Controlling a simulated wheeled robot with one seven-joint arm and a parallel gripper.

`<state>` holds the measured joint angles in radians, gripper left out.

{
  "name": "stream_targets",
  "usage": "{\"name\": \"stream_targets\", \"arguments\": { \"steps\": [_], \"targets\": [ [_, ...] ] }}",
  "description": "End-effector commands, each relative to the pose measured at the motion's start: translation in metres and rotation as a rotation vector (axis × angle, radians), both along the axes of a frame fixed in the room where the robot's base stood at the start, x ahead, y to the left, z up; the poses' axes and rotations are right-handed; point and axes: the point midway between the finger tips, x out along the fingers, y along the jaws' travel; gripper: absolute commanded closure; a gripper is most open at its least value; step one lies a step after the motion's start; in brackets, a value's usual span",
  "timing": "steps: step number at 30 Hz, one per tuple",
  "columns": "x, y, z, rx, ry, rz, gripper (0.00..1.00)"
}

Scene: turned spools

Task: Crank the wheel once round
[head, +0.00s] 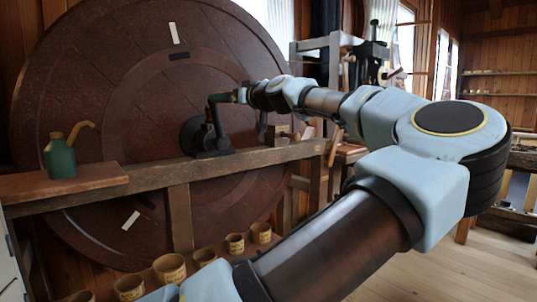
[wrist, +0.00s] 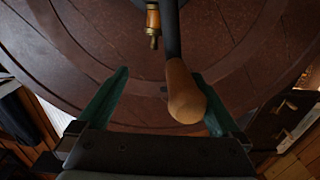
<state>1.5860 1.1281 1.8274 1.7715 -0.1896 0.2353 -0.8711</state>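The big dark red-brown wheel (head: 95,90) stands upright behind a wooden rail and fills the back of the wrist view (wrist: 230,35). A black crank arm (head: 215,117) rises from a dark hub mount on the rail. In the wrist view the crank's wooden handle (wrist: 186,92) points towards the camera. My gripper (head: 226,97) is at the top of the crank. In the wrist view its green fingers (wrist: 160,75) are apart. The handle is right of the middle between them and overlaps the right finger; I cannot tell whether they touch.
A green oil can (head: 60,157) stands on a board at the left end of the rail (head: 150,176). Several small cups (head: 170,267) stand on a low shelf below. A small wooden block (head: 279,131) sits on the rail right of the crank. Open floor (head: 450,275) lies at the right.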

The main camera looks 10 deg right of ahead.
Motion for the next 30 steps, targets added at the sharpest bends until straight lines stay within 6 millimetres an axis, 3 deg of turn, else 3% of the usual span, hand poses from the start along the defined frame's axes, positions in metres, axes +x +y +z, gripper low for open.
{"name": "stream_targets", "arguments": {
  "steps": [1,6,30],
  "targets": [
    [0.004,-0.019,0.011,0.039,0.000,-0.031,0.45],
    [0.009,-0.032,0.009,0.120,0.040,-0.034,0.45],
    [0.033,-0.078,-0.013,0.475,0.219,-0.024,0.45]
  ]
}}
